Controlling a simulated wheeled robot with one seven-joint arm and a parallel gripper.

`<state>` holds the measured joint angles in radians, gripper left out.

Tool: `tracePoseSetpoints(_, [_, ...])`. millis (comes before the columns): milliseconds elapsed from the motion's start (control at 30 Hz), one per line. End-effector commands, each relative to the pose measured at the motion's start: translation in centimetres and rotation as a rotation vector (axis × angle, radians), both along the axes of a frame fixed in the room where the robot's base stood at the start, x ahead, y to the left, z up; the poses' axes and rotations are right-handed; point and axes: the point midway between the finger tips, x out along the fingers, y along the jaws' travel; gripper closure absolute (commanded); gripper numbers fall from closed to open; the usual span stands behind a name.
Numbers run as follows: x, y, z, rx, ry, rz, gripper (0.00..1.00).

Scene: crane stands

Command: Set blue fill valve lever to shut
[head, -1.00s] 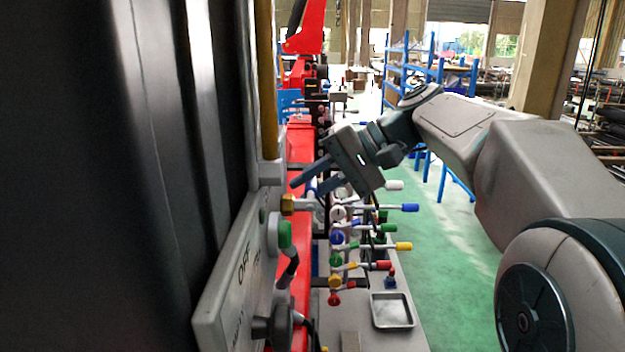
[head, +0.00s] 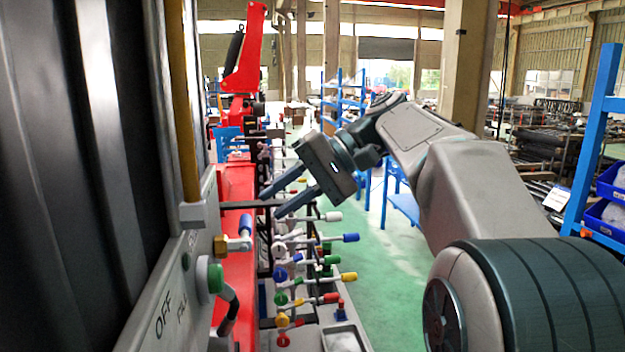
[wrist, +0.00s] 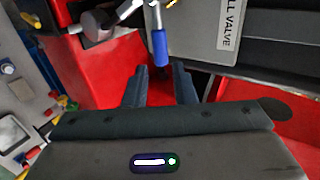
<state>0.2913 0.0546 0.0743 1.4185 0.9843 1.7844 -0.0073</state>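The blue fill valve lever (head: 246,224) stands roughly upright beside a brass fitting at the grey panel on the left. In the wrist view its blue grip (wrist: 160,47) hangs from a metal stem beside a label with "LL VALVE" readable. My gripper (head: 271,204) is open and empty, close to the right of the lever in the head view. In the wrist view the grip's end lies just ahead of the gap between my fingertips (wrist: 158,80), with no contact visible.
The grey panel (head: 160,305) marked OFF carries a green-capped valve (head: 215,278) below the lever. Several coloured levers, including a yellow one (head: 348,277), stick out below my gripper.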

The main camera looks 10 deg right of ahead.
Motion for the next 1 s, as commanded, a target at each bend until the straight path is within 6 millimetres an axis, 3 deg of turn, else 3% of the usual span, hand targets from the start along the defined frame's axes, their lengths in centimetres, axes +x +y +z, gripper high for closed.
tracePoseSetpoints(200, [0.0, -3.7, 2.3, -0.001, 0.001, -0.003, 0.76])
tracePoseSetpoints(400, [-0.1, -5.3, 3.5, 0.000, 0.001, -0.002, 0.76])
tracePoseSetpoints(833, [-0.2, -5.5, 3.6, -0.003, 0.003, -0.003, 0.76])
tracePoseSetpoints(1000, [-0.8, -4.6, 1.5, -0.060, 0.018, -0.051, 0.76])
